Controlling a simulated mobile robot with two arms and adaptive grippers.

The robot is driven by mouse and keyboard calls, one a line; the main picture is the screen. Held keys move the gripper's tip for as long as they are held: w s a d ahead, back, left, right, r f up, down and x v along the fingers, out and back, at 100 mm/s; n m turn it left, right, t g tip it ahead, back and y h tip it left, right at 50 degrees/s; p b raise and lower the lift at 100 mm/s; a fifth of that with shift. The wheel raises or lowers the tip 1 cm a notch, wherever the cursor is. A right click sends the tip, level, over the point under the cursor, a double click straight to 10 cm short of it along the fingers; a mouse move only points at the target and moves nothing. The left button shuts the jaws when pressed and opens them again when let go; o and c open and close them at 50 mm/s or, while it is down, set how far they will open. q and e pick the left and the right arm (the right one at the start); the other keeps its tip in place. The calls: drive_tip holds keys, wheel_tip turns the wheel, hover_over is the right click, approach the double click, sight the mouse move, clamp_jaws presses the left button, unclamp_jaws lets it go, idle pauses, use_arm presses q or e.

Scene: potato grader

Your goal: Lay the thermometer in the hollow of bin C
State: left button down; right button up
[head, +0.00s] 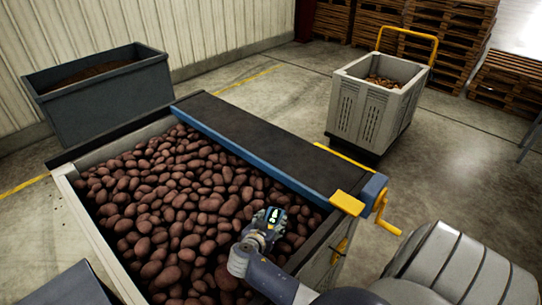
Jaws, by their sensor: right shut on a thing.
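My right gripper (264,224) reaches in from the lower right, over the potatoes at the near right part of a large bin (92,227). Many reddish-brown potatoes fill the large bin. No letter shows on it, so I cannot tell whether it is bin C. I cannot make out a clear hollow; the arm covers part of the near right side. My left gripper is not in view.
A dark belt with a blue edge (262,160) runs along the bin's far side, with a yellow crank (381,212) at its right end. A grey bin (105,100) stands back left. A pale crate (362,110) with a yellow handle stands back right, near pallets (455,45).

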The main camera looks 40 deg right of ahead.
drive_tip(key=shift+f, duration=0.95)
drive_tip(key=shift+f, duration=0.2)
drive_tip(key=o, duration=1.1)
drive_tip(key=shift+r, duration=0.15)
